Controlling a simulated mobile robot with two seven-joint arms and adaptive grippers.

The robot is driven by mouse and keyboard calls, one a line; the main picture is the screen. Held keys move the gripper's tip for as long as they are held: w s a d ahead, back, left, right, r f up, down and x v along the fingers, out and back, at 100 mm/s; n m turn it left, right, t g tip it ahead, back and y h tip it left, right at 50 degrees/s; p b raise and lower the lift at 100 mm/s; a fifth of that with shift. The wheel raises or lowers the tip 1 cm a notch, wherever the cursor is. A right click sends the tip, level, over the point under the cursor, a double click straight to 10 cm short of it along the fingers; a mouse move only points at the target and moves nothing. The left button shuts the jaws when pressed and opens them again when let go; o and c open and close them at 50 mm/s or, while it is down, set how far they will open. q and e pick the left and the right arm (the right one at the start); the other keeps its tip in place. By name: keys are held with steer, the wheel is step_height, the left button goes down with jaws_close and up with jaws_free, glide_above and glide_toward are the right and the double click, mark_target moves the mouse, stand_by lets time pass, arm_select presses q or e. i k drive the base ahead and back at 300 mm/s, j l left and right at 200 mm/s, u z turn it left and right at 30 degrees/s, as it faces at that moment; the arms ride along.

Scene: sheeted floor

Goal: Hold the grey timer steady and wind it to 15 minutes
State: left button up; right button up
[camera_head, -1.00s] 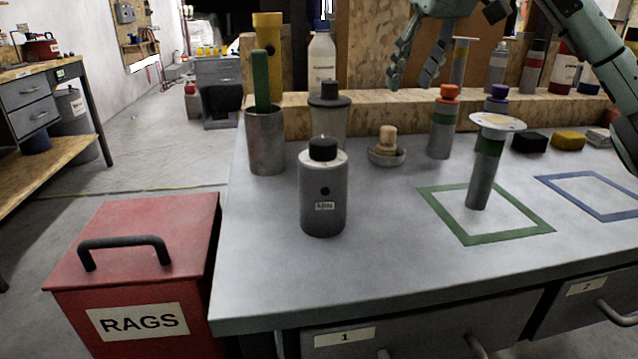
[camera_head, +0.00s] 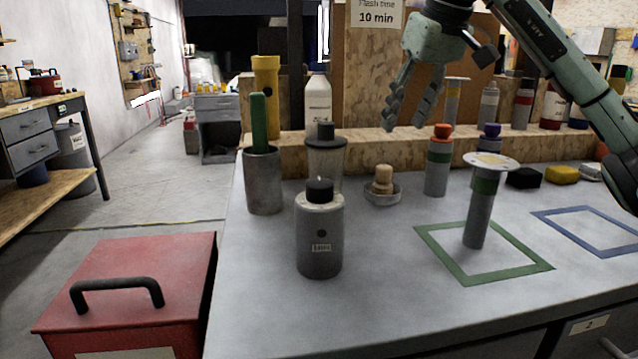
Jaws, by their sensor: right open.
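The grey timer (camera_head: 320,236) looks like an upright grey cylinder with a black knob (camera_head: 319,190) on top, a dark dot and a small label on its front. It stands near the left part of the grey bench top, and its label is too small to read surely. My right gripper (camera_head: 404,125) is open and empty, fingers pointing down, above and behind the timer to its right, well apart from it. My left gripper is out of view.
A metal cup (camera_head: 263,182) with a green handle and a dark-lidded jar (camera_head: 325,158) stand behind the timer. A small bowl (camera_head: 382,190) and a disc-topped post (camera_head: 478,218) in a green square stand right. A sign (camera_head: 378,14) reads "10 min". The front bench is clear.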

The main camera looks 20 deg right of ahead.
mark_target(318, 190)
steer(key=k+l, duration=0.15)
steer(key=l, duration=0.2)
steer(key=k+l+u, duration=0.1)
steer(key=l, duration=0.3)
steer(key=k+l, duration=0.25)
steer(key=l+u, duration=0.05)
steer(key=l, duration=0.05)
